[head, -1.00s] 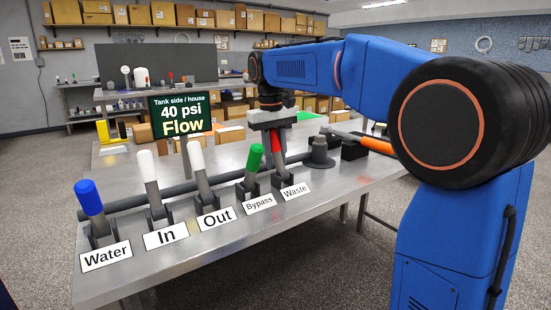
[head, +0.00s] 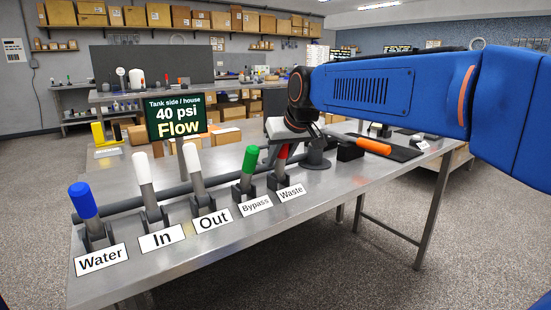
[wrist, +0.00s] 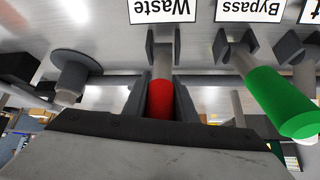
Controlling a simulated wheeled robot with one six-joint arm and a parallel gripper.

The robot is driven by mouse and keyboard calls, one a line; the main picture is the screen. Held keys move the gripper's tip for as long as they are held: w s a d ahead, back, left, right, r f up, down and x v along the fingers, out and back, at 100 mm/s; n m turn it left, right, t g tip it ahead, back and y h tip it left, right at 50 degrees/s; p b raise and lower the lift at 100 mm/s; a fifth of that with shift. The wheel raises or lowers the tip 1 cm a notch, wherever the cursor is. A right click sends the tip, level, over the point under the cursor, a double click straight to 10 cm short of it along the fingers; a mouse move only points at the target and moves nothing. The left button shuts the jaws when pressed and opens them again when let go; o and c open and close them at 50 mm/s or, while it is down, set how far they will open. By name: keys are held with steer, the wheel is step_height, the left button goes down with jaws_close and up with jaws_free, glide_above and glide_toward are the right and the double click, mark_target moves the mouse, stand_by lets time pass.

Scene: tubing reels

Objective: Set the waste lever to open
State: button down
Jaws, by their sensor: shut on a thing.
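The waste lever (head: 283,154) has a red grip and rises from a dark bracket behind the "Waste" label (head: 291,193). It leans to the right in the head view, much like the green bypass lever (head: 250,160). My gripper (head: 280,146) is shut on the red grip from above. In the wrist view the red grip (wrist: 161,98) sits between the two dark fingers. Its upper end is hidden by my gripper.
The white in lever (head: 143,170), white out lever (head: 193,160) and blue water lever (head: 83,200) stand farther left. A sign (head: 175,117) reads "40 psi Flow". A grey stub (head: 316,155) and an orange-handled tool (head: 372,146) lie right of the waste lever.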

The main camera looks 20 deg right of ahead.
steer(key=shift+s+d+t+y, duration=0.2)
steer(key=shift+s+t, duration=0.15)
steer(key=shift+t, duration=0.25)
steer(key=shift+s+d+t+y, duration=0.1)
steer(key=shift+s+t+y, duration=0.15)
steer(key=shift+t, duration=0.35)
steer(key=shift+a+f, duration=0.1)
steer(key=c, duration=1.5)
jaws_free()
steer(key=shift+s, duration=0.1)
steer(key=shift+o, duration=0.2)
steer(key=v, duration=1.7)
steer(key=shift+s, duration=0.2)
